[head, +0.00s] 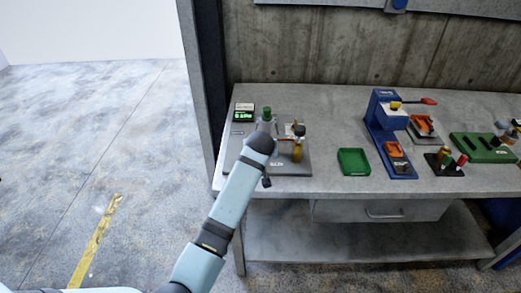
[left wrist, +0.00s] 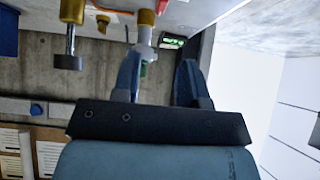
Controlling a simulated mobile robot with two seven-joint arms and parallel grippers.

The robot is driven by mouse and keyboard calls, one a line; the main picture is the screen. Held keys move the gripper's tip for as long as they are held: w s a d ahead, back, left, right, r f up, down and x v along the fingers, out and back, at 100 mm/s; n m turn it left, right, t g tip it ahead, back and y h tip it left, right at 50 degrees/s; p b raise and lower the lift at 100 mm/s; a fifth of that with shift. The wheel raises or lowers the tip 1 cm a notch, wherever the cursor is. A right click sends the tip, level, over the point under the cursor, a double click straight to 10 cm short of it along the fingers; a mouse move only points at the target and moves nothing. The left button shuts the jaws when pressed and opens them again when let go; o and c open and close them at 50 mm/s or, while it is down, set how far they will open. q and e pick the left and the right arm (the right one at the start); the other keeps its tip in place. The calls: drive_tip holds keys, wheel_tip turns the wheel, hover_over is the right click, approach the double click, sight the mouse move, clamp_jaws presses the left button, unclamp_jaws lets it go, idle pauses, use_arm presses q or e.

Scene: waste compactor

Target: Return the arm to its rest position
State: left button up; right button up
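My left arm (head: 232,196) reaches up from the bottom of the head view to the grey station (head: 290,163) at the bench's left end. Its dark end covers part of that station and hides the fingers in the head view. In the left wrist view my left gripper (left wrist: 158,80) has its two blue fingers apart, with a clear gap between them. I see nothing held. A pale post with a gold part (left wrist: 145,35) shows beyond the left-hand finger; I cannot tell whether they touch. My right gripper is in neither view.
The bench carries a small green-lit display (head: 243,115), a green-topped part (head: 267,113), a yellow-brown bottle-like part (head: 298,151), a green tray (head: 353,162) and a blue press-like machine (head: 384,120). A concrete wall (head: 330,50) stands behind. Open floor (head: 90,150) lies left.

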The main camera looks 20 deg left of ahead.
use_arm(q)
drive_tip(key=s+a+f+m+t+h+p, duration=0.1)
drive_tip(key=s+f+m+h, duration=0.15)
drive_tip(key=s+f, duration=1.15)
drive_tip(key=s+d+m+t+h+p, duration=0.1)
drive_tip(key=s+d+m+h, duration=0.1)
drive_tip(key=s, duration=2.3)
drive_tip(key=shift+s+m+h, duration=0.15)
drive_tip(key=shift+m+h, duration=0.5)
drive_tip(key=shift+m, duration=0.3)
